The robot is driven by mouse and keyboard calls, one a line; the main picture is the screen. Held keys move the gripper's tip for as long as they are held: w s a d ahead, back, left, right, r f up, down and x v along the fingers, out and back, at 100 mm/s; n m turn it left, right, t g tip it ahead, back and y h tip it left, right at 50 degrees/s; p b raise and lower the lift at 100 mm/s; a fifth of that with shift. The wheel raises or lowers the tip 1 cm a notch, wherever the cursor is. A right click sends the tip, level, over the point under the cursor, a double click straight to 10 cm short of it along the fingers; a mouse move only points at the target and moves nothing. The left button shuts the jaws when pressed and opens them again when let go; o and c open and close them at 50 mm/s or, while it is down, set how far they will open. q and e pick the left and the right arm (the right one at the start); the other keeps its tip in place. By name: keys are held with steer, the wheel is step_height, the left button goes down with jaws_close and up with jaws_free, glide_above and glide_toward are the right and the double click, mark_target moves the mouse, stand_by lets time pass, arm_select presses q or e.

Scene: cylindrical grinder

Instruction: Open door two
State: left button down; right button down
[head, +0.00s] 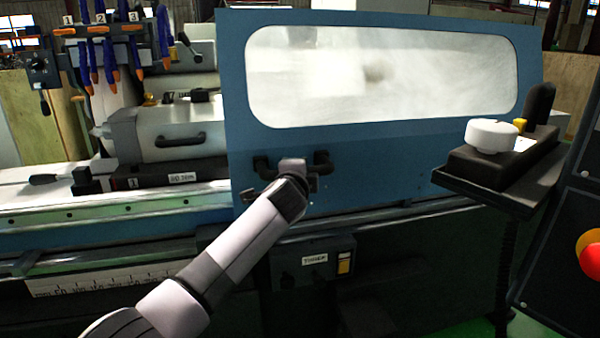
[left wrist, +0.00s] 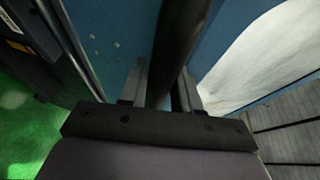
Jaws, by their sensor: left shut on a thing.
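The blue sliding door (head: 400,150) with a large, pale, hazy window stands across the right part of the grinder. Its black handle (head: 323,162) sits low near the door's left side. My left gripper (head: 293,168) is at the middle of this handle and hides part of it. In the left wrist view the dark handle bar (left wrist: 180,45) runs between the two fingers of my left gripper (left wrist: 160,92), which are shut on it. Blue door panel (left wrist: 110,30) shows behind. My right gripper is not in view.
The machine's left part is uncovered, with a grey headstock (head: 165,140) and blue coolant hoses (head: 108,50). A rail (head: 130,208) runs along the front below the door. A black control shelf (head: 500,172) with a white knob juts out at the right.

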arm_select(q)
steer(key=shift+w+d+r, duration=0.1)
steer(key=shift+d+r, duration=0.1)
steer(key=shift+d, duration=0.1)
steer(key=c, duration=0.9)
jaws_free()
steer(key=shift+f, duration=0.15)
steer(key=shift+s, duration=0.2)
steer(key=shift+v, duration=3.35)
